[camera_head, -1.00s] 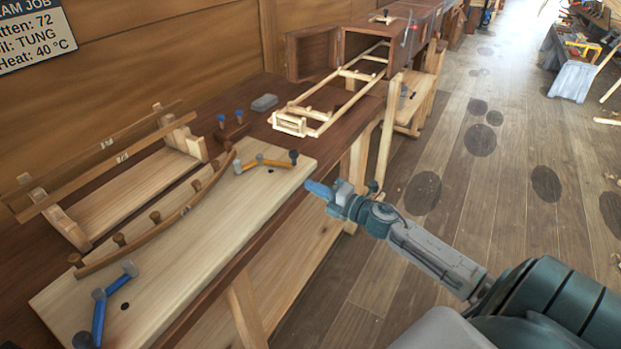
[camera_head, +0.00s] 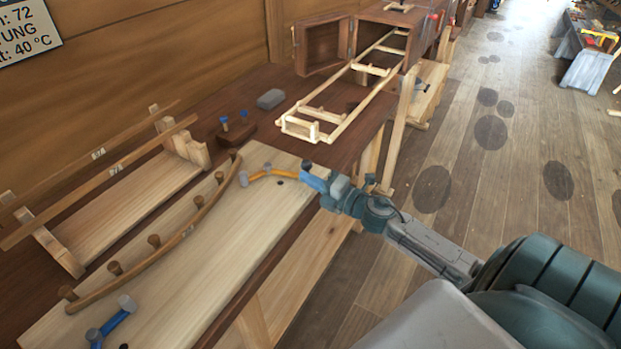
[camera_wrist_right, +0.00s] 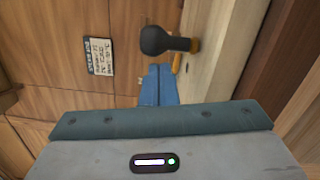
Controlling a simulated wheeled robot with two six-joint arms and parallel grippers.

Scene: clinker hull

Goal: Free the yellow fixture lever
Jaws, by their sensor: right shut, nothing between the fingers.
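The yellow lever (camera_head: 272,171) lies bent on the pale board (camera_head: 205,250), near its far right end. A grey knob is at its left end. Its right end is close to my right gripper (camera_head: 312,180), whose blue fingers are shut and empty and partly cover that end in the head view. In the right wrist view, the shut blue fingers (camera_wrist_right: 158,86) point toward a dark knob (camera_wrist_right: 165,41), with a sliver of the yellow lever (camera_wrist_right: 177,62) beside it. I cannot tell whether the fingers touch the lever. My left gripper is not in view.
A curved wooden strip (camera_head: 172,243) with pegs runs along the board. A blue lever (camera_head: 112,322) is at the near left. A wooden rack (camera_head: 120,210) stands behind. A slatted frame (camera_head: 345,108) leads into an open box (camera_head: 375,40).

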